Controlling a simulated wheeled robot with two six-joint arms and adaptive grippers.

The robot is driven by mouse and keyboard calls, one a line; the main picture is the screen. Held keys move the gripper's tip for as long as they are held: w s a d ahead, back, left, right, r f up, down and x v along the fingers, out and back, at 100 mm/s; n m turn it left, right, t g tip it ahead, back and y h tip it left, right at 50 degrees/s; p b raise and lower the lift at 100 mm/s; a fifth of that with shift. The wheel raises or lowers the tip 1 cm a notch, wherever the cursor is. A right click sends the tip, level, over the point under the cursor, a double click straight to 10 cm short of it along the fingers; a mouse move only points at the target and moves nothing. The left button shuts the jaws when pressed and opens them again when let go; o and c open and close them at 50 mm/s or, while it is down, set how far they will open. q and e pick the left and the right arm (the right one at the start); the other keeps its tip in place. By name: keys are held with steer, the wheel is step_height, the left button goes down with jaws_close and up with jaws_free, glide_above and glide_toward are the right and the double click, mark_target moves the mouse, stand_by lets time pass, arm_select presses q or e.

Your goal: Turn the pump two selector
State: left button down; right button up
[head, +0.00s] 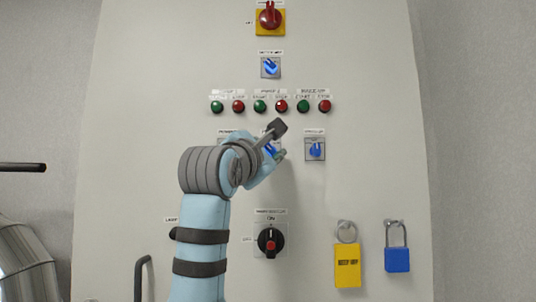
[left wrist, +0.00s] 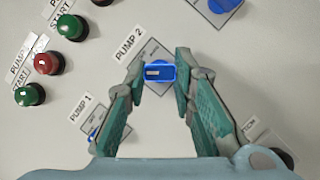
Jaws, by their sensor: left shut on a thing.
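The pump two selector is a blue knob (left wrist: 160,72) on a square plate, labelled PUMP 2 in the left wrist view. A white mark shows on its face. My left gripper (left wrist: 161,76) is shut on this knob, with one finger at each side of it. In the head view, my left gripper (head: 277,154) is at the middle selector of the row below the push buttons, and a little blue of the knob shows past it. My arm hides much of that selector and the one to its left. My right gripper is not in view.
A blue selector (head: 315,150) is close on the right, and the PUMP 1 selector (left wrist: 93,134) is on the other side. Green and red buttons (head: 281,106) run above. Below are a black rotary switch (head: 271,241), a yellow tag (head: 347,265) and a blue padlock (head: 397,260).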

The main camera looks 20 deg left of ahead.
arm_select(q)
steer(key=shift+w+f+n, duration=0.1)
steer(key=shift+f+n, duration=0.15)
steer(key=shift+n, duration=0.45)
steer(key=c, duration=1.7)
jaws_free()
steer(key=o, duration=0.3)
steer(key=shift+r, duration=0.1)
steer(key=shift+o, duration=0.2)
steer(key=v, duration=1.2)
